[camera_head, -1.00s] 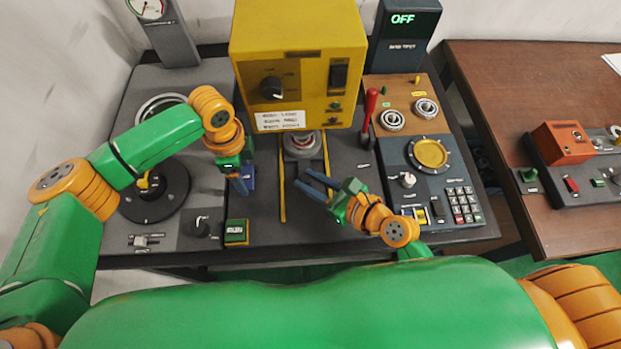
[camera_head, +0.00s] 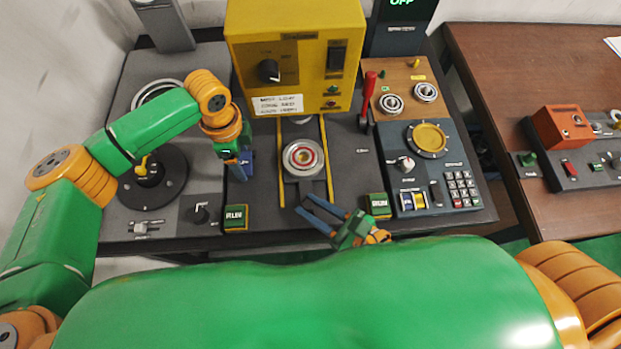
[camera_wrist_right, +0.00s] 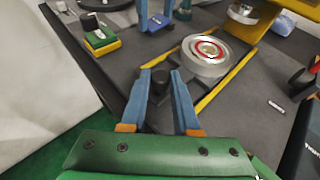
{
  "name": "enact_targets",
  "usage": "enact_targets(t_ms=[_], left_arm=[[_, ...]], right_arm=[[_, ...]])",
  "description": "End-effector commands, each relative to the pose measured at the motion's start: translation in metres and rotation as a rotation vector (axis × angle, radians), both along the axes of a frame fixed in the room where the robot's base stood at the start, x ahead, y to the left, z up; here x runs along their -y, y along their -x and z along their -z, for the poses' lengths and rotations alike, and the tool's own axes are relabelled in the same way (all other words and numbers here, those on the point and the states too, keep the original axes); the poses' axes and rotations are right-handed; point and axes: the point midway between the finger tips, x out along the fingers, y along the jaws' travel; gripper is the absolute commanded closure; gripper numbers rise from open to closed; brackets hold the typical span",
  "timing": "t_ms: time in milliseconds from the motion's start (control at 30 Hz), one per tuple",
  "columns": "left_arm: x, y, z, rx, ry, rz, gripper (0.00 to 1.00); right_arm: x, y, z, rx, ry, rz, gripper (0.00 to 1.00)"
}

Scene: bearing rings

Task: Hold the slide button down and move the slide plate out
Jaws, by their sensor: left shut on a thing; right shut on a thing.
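The slide plate (camera_head: 302,172) is grey and carries a round metal ring with a red inner circle (camera_head: 303,157). It lies between two yellow rails in front of the yellow machine. My right gripper (camera_head: 304,203) is in front of the plate. In the right wrist view its blue fingers are closed around a dark upright knob (camera_wrist_right: 160,80), the plate's handle. My left gripper (camera_head: 238,171) points down at the blue slide button (camera_head: 249,165), left of the rails, with its fingers shut at it. The fingers partly hide the button, so how far it is pressed is unclear.
The yellow machine (camera_head: 297,60) stands behind the plate. Green-and-yellow RUN buttons sit at the front left (camera_head: 236,217) and front right (camera_head: 378,205). A red lever (camera_head: 368,98) rises right of the rails. The panel's front edge is close to my right gripper.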

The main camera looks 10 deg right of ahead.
Motion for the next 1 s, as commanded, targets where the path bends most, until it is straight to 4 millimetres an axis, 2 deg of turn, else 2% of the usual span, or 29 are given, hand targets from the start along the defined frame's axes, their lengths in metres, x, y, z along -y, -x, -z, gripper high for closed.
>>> enact_targets(t_ms=[100,400,867,900,1000], left_arm=[[-0.002,-0.001,0.000,0.003,-0.005,-0.002,0.78],[-0.001,-0.001,-0.001,0.003,-0.002,-0.001,0.78],[-0.001,-0.001,-0.001,0.004,-0.001,-0.001,0.78],[-0.001,-0.001,-0.001,0.004,-0.001,-0.001,0.78],[-0.001,-0.001,-0.001,0.005,-0.001,-0.001,0.77]], right_arm=[[-0.001,0.022,0.000,-0.001,-0.001,-0.005,1.00],[-0.004,0.054,-0.004,0.007,-0.009,-0.004,1.00],[-0.002,0.061,-0.001,-0.004,-0.002,0.001,1.00],[-0.002,0.062,-0.001,-0.005,-0.001,0.001,0.66],[-0.002,0.061,-0.001,-0.005,-0.001,0.001,0.41]])
